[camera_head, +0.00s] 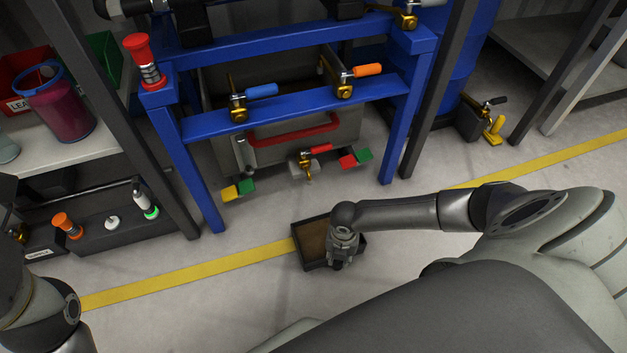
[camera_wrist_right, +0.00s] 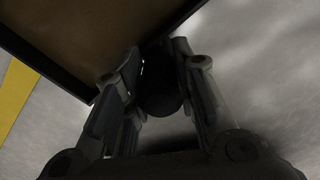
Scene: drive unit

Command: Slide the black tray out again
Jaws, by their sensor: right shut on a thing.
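The black tray (camera_head: 298,262) lies on the floor in front of the blue frame, across the yellow line, with a brown inner bottom. My right gripper (camera_head: 337,264) is at the tray's near right side, pointing down. In the right wrist view the tray's dark rim (camera_wrist_right: 45,65) fills the upper left. There the right gripper's fingers (camera_wrist_right: 160,95) are shut on a dark rounded part beside the tray wall, which looks like the tray's handle. My left arm shows at the lower left edge of the head view; its gripper is not visible.
The blue frame (camera_head: 290,120) stands behind the tray, with a grey box with a red handle (camera_head: 293,130) and several clamps. A dark post (camera_head: 438,90) stands to the right. Shelves with bins are at the left. The floor in front of and beside the tray is mostly clear.

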